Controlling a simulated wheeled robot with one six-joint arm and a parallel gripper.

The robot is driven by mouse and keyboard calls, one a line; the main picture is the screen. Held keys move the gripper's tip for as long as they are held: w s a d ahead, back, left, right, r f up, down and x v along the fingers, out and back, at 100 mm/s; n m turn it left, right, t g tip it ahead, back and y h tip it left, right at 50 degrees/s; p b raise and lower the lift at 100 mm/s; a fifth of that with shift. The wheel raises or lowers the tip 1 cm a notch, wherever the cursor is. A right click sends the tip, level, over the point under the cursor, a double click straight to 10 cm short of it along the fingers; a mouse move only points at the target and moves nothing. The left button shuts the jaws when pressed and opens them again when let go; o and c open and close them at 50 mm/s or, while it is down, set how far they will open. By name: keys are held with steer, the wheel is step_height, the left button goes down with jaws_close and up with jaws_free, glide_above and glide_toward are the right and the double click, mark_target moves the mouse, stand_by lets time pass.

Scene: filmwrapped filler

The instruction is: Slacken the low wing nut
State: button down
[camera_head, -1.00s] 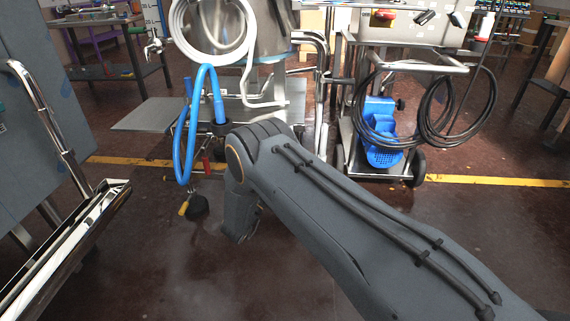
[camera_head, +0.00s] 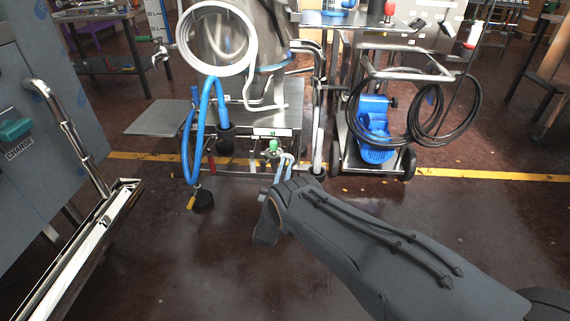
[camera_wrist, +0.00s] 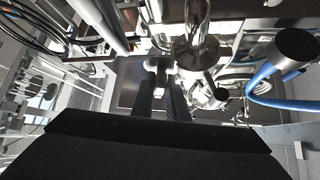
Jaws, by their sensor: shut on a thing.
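In the wrist view, the two dark fingers of my gripper (camera_wrist: 161,84) reach forward and are closed around a small pale metal part, which I take to be the low wing nut (camera_wrist: 159,65). Its wings are mostly hidden between the fingertips. A bright metal pipe (camera_wrist: 197,35) stands just beyond and to the right. In the head view my arm reaches toward the low front of the steel filler (camera_head: 265,100). My fingertips and the nut are hard to make out there. A green knob (camera_head: 273,147) shows just above my wrist.
A blue hose (camera_head: 190,135) hangs left of my wrist. A cart with a coiled black cable (camera_head: 440,120) and a blue unit (camera_head: 374,130) stands to the right. A grey cabinet with a metal rail (camera_head: 60,115) is at left. The floor in front is clear.

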steer(key=shift+n+t+y, duration=0.3)
steer(key=shift+n+y, duration=0.3)
steer(key=shift+n, duration=0.3)
steer(key=c, duration=2)
jaws_free()
steer(key=p+v, duration=0.1)
steer(key=v, duration=0.6)
steer(key=shift+s+f+p, duration=0.25)
steer(key=shift+f+p, duration=0.05)
steer(key=shift+p, duration=0.1)
steer(key=shift+r, duration=0.1)
